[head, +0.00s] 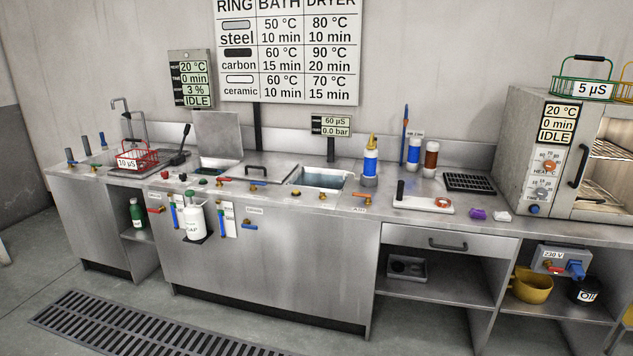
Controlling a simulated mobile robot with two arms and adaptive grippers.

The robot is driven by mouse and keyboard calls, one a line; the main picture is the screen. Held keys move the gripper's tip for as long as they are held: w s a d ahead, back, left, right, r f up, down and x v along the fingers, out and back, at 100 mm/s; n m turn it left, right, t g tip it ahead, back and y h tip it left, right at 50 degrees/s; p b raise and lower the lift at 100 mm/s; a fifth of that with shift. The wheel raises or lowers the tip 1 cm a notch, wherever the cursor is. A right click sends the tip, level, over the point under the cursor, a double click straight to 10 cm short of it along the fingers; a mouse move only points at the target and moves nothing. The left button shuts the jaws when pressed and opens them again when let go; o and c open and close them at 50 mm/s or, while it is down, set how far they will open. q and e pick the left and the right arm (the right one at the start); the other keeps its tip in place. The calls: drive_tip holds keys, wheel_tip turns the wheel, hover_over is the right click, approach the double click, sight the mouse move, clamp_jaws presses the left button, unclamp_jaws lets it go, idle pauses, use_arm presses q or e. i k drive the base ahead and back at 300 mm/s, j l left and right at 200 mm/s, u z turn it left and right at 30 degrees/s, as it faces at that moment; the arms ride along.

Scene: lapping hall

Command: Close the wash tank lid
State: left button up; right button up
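A square grey metal lid (217,134) stands upright, open, at the back of the counter. In front of it is a small tank opening (214,163), with some dark liquid or shadow inside. I take this to be the wash tank and its lid; no label naming it is readable. A black lever handle (182,143) rises just left of the lid. Neither of my grippers is in view.
A flat cover with a dark handle (257,170) lies right of the tank, then an open water basin (322,181). A red wire basket (138,159) stands left. Several valves line the front edge. A white bottle (194,220) hangs on the cabinet front. The floor has a drain grate (150,326).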

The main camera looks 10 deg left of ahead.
sight(218, 133)
drive_tip(key=i+u, duration=0.2)
drive_tip(key=i, duration=0.25)
drive_tip(key=i+u, duration=0.15)
drive_tip(key=i, duration=0.35)
drive_tip(key=i+l+u, duration=0.2)
drive_tip(key=i, duration=0.25)
drive_tip(key=i+l+u, duration=0.15)
drive_tip(key=i, duration=0.3)
drive_tip(key=i+j+u, duration=0.1)
drive_tip(key=i, duration=0.3)
drive_tip(key=i+j, duration=0.3)
drive_tip(key=i+j+u, duration=0.15)
drive_tip(key=i, duration=0.3)
drive_tip(key=i+j+z, duration=0.15)
drive_tip(key=j, duration=0.25)
drive_tip(key=i+j+z, duration=0.1)
drive_tip(key=i+j, duration=0.2)
drive_tip(key=j, duration=0.15)
